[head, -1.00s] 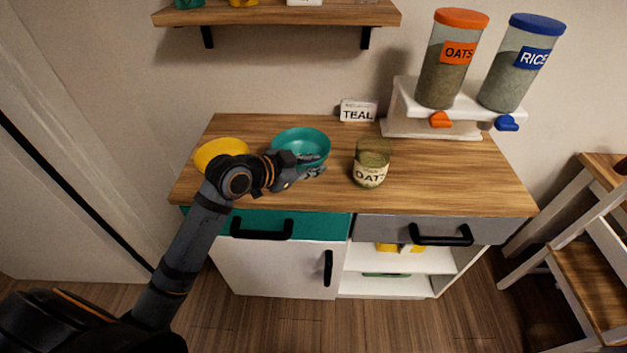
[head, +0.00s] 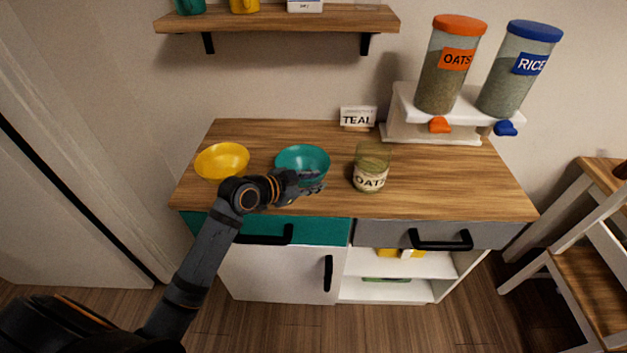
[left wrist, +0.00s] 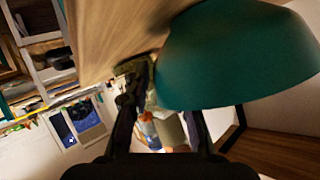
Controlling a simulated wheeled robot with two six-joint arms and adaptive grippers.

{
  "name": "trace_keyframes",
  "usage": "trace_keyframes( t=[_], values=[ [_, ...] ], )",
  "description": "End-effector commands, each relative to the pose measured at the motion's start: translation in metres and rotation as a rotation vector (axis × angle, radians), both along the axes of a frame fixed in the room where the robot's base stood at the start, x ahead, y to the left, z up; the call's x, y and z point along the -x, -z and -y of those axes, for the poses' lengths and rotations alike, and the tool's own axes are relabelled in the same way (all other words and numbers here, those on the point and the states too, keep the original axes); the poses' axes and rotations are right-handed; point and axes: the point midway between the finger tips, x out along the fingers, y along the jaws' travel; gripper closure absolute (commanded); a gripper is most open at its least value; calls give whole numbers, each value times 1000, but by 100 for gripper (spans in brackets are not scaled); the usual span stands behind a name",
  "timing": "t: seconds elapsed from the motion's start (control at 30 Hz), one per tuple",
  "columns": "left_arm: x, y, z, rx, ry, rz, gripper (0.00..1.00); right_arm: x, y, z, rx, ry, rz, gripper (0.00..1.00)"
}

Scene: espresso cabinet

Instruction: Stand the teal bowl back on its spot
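The teal bowl (head: 303,158) is upright over the left-middle of the wooden countertop, right of the yellow bowl. In the left wrist view its outer wall (left wrist: 240,55) fills the upper right. My left gripper (head: 310,188) is at the bowl's front rim and appears shut on it. In the left wrist view the gripper (left wrist: 160,100) has one finger beside the rim, and the other finger's tip is hidden behind the bowl. Whether the bowl's base touches the wood is hidden. A sign reading TEAL (head: 358,117) stands at the back. My right gripper is out of view.
The yellow bowl (head: 222,160) sits at the left, and an OATS jar (head: 370,175) stands close right of the teal bowl. The white dispenser stand (head: 435,118) is at the back right. A shelf (head: 280,20) hangs above. The counter's right front is clear.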

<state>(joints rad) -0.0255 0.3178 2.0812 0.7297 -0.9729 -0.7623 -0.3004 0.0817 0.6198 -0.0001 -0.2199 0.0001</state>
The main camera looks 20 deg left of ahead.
Motion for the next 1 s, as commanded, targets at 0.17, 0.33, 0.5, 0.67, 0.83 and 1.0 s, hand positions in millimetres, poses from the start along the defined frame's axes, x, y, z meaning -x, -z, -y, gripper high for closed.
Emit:
trace_keyframes(
  t=[0.17, 0.33, 0.5, 0.67, 0.83, 1.0],
  values=[
    [0, 0, 0, 0, 0, 0, 61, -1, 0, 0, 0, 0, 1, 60],
    [0, -1, 0, 0, 0, 0, 61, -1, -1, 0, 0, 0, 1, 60],
    [7, -6, -6, -5, -2, 1, 61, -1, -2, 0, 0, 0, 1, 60],
    [28, -17, -17, -13, 2, -1, 61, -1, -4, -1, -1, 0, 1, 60],
    [46, -28, -27, -12, 4, -2, 61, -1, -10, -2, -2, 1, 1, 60],
    [61, -40, -39, -14, -10, -4, 61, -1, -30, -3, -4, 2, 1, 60]
  ],
)
